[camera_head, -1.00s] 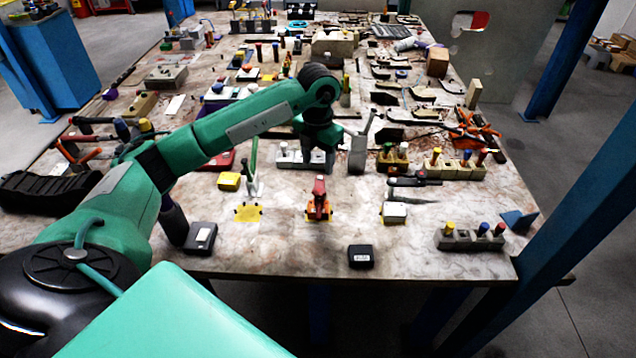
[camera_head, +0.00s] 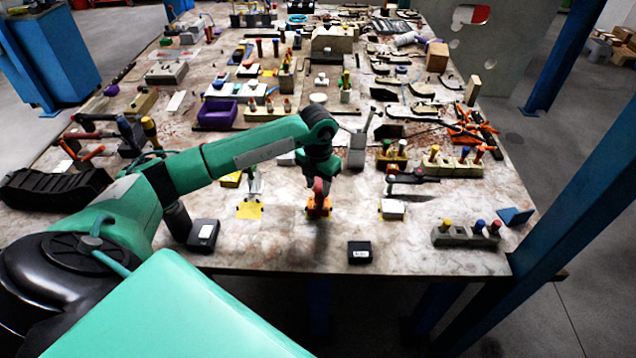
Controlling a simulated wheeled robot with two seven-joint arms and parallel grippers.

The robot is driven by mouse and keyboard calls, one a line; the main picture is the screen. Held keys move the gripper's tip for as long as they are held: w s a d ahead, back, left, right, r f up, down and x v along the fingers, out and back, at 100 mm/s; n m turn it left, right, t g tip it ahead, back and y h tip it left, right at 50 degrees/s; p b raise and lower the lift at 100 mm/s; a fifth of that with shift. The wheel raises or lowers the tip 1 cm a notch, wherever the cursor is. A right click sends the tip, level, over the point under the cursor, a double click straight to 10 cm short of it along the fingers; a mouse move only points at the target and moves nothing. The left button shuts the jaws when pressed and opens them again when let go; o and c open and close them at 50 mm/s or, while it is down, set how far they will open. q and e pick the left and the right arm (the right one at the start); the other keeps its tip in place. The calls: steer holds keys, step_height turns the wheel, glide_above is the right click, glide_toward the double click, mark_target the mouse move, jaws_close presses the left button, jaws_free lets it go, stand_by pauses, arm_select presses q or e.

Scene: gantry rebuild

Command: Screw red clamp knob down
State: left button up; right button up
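The red clamp (camera_head: 319,188) stands near the front middle of the table on an orange base (camera_head: 317,210). My green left arm reaches in from the left, and its dark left gripper (camera_head: 319,178) points down right over the top of the red clamp. The gripper hides the clamp's upper part, and I cannot tell whether the fingers touch the knob or how far apart they are. My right gripper is not in view.
A black box (camera_head: 360,252) sits near the front edge. A block with coloured pegs (camera_head: 466,234) stands front right. Bare tabletop lies between them.

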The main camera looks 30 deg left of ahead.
arm_select(q)
steer(key=shift+c, duration=1.4)
steer(key=shift+f+b, duration=0.1)
steer(key=shift+b, duration=0.25)
steer(key=m+b, duration=0.2)
steer(key=b, duration=0.1)
steer(key=shift+a+f+m, duration=0.1)
steer(key=shift+m, duration=0.3)
steer(key=shift+r+m+b, duration=0.2)
steer(key=shift+m+b, duration=0.45)
steer(key=shift+m, duration=0.15)
steer(key=o, duration=0.8)
